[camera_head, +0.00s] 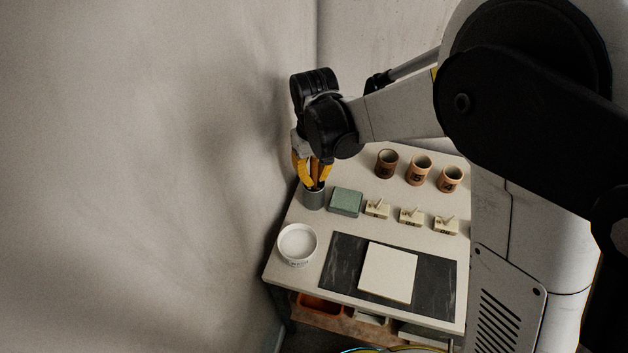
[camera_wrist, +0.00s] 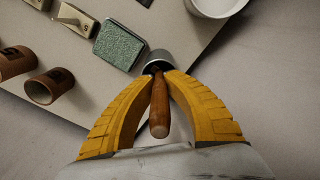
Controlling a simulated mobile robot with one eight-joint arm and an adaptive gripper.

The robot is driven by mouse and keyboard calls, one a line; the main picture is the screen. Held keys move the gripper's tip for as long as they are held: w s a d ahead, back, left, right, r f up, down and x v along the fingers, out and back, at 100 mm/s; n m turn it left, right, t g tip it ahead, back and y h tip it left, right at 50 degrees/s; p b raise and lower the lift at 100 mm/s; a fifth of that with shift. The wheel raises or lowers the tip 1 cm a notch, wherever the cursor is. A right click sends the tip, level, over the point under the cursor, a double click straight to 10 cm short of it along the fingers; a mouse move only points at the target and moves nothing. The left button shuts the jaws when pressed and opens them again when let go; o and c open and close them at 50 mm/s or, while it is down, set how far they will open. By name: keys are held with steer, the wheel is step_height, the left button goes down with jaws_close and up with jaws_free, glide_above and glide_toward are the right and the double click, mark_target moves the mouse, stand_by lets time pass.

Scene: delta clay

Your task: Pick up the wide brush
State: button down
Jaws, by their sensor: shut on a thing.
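My gripper (camera_wrist: 159,78) has yellow fingers and is shut on a brown wooden handle (camera_wrist: 159,110), which I take to be the wide brush. The handle points up between the fingers toward the wrist camera. Its lower end goes into a grey cup (camera_wrist: 158,57); the brush head is hidden. In the head view my gripper (camera_head: 315,183) is right above the same grey cup (camera_head: 313,199), at the table's left back edge. Something dark shows between the fingertips and the cup there, too small to tell apart.
A green block (camera_head: 345,202) stands just right of the cup. Small cream blocks (camera_head: 410,216) and brown numbered cups (camera_head: 419,169) are further right. A white bowl (camera_head: 297,243) stands in front, beside a dark mat (camera_head: 343,264) with a pale slab (camera_head: 388,272). A wall (camera_head: 215,180) is close on the left.

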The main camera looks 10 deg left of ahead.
mark_target(313, 160)
step_height(313, 160, up, 10)
steer(key=p, duration=0.3)
steer(key=shift+p, duration=0.4)
stand_by(0.4)
